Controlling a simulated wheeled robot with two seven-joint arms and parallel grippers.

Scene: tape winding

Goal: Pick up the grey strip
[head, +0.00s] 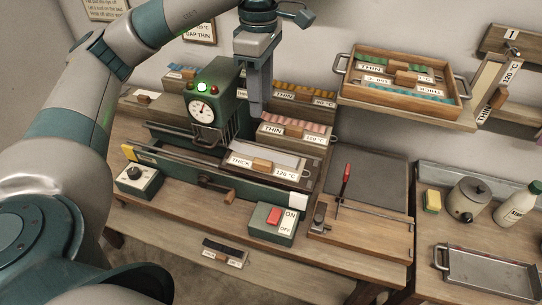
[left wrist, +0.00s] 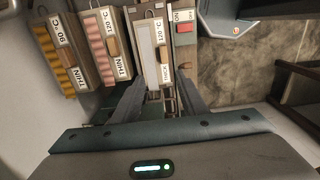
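A pale grey strip (head: 265,152) lies in the wooden box labelled THICK 120 °C, behind the box's small wooden block. The strip also shows in the left wrist view (left wrist: 150,66), lengthwise in its box. My left gripper (head: 256,108) hangs fingers down above the boxes, behind and a little left of the strip in the head view. In the left wrist view its two fingers (left wrist: 160,98) are spread apart with nothing held between them, near the end of the THICK box. My right gripper is in neither view.
A THIN 120 °C box (head: 290,136) with pink pieces stands behind the THICK box. A green machine with a gauge (head: 203,108) stands close left of my gripper. A red ON/OFF switch box (head: 274,222) is in front. A wooden tray (head: 400,88) sits on the wall shelf.

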